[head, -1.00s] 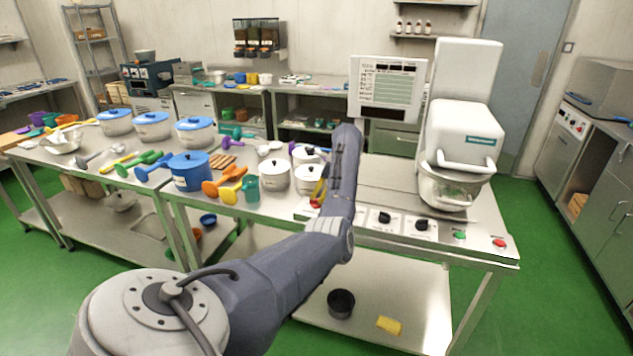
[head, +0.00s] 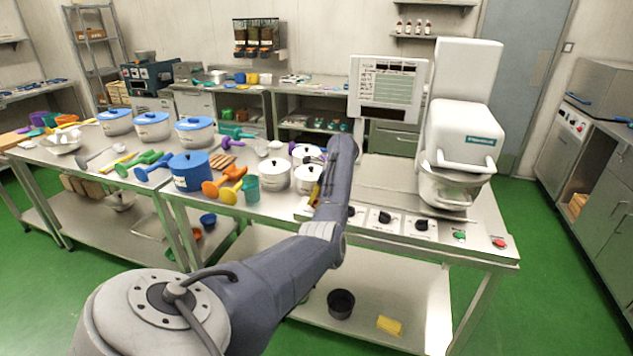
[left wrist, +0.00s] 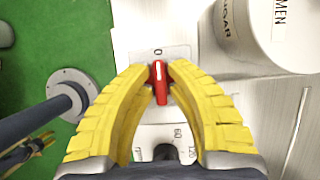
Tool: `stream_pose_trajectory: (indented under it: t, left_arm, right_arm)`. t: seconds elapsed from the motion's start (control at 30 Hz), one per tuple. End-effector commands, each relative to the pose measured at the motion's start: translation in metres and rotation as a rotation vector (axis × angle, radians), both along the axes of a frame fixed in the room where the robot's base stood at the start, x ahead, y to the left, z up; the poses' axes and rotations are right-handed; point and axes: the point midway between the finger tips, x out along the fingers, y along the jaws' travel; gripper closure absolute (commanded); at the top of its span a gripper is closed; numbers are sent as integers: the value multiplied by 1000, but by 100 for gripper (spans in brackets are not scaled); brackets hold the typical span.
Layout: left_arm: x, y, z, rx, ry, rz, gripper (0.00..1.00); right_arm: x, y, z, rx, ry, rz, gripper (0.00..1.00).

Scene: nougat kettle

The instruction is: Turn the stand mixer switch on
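The white stand mixer (head: 462,125) stands on the right part of the steel table in the head view. A red switch (left wrist: 160,83) sits on a light plate marked 0 in the left wrist view, pointing nearly straight up the picture. My left gripper (left wrist: 160,77) has its yellow fingertips closed around the switch, one on each side. In the head view my left gripper (head: 316,193) is mostly hidden behind my own arm, and so is the switch. A dark piece with yellow parts, apparently my right gripper (left wrist: 38,146), shows small at the left wrist view's lower left.
Black dials (head: 385,217), a green button (head: 459,236) and a red button (head: 499,243) line the table's front edge. White pots (head: 276,175) stand close left of my gripper. A display panel (head: 388,88) rises behind.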

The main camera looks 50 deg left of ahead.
Motion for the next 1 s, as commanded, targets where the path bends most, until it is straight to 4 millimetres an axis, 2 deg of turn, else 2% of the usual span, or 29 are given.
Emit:
stream_pose_trajectory:
  t: [0.03, 0.1, 0.57, 1.0]
  left_arm:
    - [0, 0, 0, 0, 0, 0, 94]
    - [0, 0, 0, 0, 0, 0, 100]
    - [0, 0, 0, 1, -1, -49, 100]
    - [0, -1, 0, 0, -3, -399, 100]
  right_arm:
    - [0, -1, 0, -1, 0, 0, 56]
    - [0, -2, 0, -1, 1, 1, 56]
    - [0, -2, 0, -2, 0, 1, 56]
    - [-1, 0, 0, 0, 1, 0, 56]
